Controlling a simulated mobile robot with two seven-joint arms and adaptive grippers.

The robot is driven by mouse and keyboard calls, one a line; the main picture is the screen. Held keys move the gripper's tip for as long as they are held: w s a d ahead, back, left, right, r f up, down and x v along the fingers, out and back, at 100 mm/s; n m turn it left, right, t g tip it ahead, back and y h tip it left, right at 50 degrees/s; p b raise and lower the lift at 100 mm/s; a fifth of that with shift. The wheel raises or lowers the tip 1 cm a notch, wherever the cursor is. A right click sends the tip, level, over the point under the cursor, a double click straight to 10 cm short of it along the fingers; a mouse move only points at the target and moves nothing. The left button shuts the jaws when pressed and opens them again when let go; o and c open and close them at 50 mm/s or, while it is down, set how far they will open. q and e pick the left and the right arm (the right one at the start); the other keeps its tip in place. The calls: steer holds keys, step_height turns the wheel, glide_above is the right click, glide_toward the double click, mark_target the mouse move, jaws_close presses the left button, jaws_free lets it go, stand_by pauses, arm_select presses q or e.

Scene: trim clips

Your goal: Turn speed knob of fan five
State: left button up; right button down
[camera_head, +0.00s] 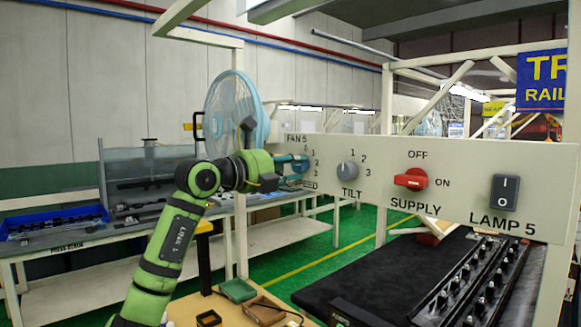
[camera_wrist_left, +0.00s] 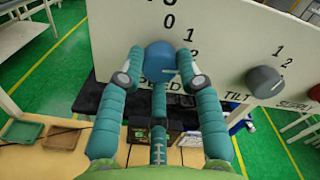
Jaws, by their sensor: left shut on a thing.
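The fan 5 panel (camera_head: 450,172) is a cream board with labelled controls. Its speed knob (camera_wrist_left: 159,62) is blue and round, with numbers beside it, at the left end of the panel. My left gripper (camera_head: 296,164) is at this knob, its teal fingers shut around it; the left wrist view shows the fingers on both sides of the knob. In the head view the gripper hides most of the knob and part of the "SPEED" label. My right gripper is not in view.
Right of the speed knob are a grey tilt knob (camera_head: 347,170), a red supply switch (camera_head: 411,179) and a dark lamp switch (camera_head: 504,192). A blue fan (camera_head: 231,108) stands behind my arm. Small trays (camera_head: 237,290) lie on the table below.

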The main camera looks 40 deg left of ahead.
arm_select(q)
steer(key=shift+w+d+f, duration=0.1)
steer(key=shift+f, duration=0.25)
steer(key=o, duration=1.1)
steer(key=shift+c, duration=0.2)
steer(key=shift+o, duration=0.4)
steer(key=shift+r, duration=0.1)
steer(key=shift+r, duration=0.1)
steer(key=shift+s, duration=0.45)
steer(key=s+a, duration=0.1)
steer(key=s, duration=1)
